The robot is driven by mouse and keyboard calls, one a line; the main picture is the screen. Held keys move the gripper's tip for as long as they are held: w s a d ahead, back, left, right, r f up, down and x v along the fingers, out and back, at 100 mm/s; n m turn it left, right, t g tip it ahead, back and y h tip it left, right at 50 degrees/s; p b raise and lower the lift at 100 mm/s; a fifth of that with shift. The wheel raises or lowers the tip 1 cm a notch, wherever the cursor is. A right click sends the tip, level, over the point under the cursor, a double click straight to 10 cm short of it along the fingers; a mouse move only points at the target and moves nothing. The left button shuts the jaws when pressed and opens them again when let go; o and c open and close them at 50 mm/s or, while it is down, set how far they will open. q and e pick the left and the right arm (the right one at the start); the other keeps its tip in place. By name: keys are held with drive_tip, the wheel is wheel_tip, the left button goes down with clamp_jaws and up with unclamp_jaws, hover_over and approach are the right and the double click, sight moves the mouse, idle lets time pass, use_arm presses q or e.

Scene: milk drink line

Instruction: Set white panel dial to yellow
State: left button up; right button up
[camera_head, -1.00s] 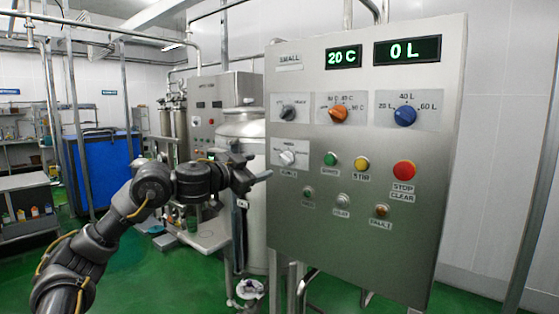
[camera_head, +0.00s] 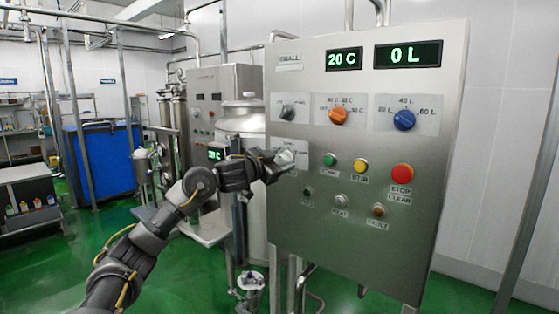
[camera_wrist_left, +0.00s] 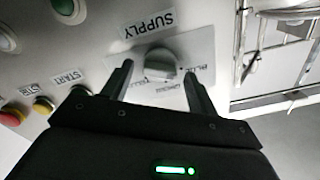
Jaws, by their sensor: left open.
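The white dial (camera_wrist_left: 160,64) is on a pale plate on the steel control panel (camera_head: 345,250). In the left wrist view, an upside-down "SUPPLY" label sits beside its plate. "BLUE" is readable at the plate's right; other wording is partly hidden, and the exact pointer setting is unclear. My left gripper (camera_wrist_left: 158,76) is open, with one finger on either side of the dial and gaps visible between fingers and dial. In the head view, the left gripper (camera_head: 280,162) is at the panel's left side and largely covers the dial. My right gripper is not in view.
A black dial (camera_head: 288,112), orange dial (camera_head: 338,116) and blue dial (camera_head: 404,120) are above. The green button (camera_head: 330,160), yellow button (camera_head: 360,166) and red stop button (camera_head: 402,174) are to the right. A steel tank (camera_head: 245,125) stands behind the arm.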

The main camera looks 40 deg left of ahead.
use_arm(q)
drive_tip(key=c, duration=1)
drive_tip(key=m, duration=0.4)
drive_tip(key=shift+m, duration=0.4)
drive_tip(key=m+b, duration=0.1)
drive_tip(key=m, duration=0.4)
drive_tip(key=shift+f+m, duration=0.1)
drive_tip(key=shift+m, duration=0.2)
drive_tip(key=m+b, duration=0.1)
drive_tip(key=m, duration=0.2)
drive_tip(key=shift+m, duration=0.3)
drive_tip(key=m, duration=0.3)
drive_tip(key=shift+f+m, duration=0.1)
drive_tip(key=shift+m, duration=0.2)
drive_tip(key=m+b, duration=0.1)
drive_tip(key=m, duration=0.5)
drive_tip(key=shift+b, duration=0.3)
drive_tip(key=shift+m, duration=0.3)
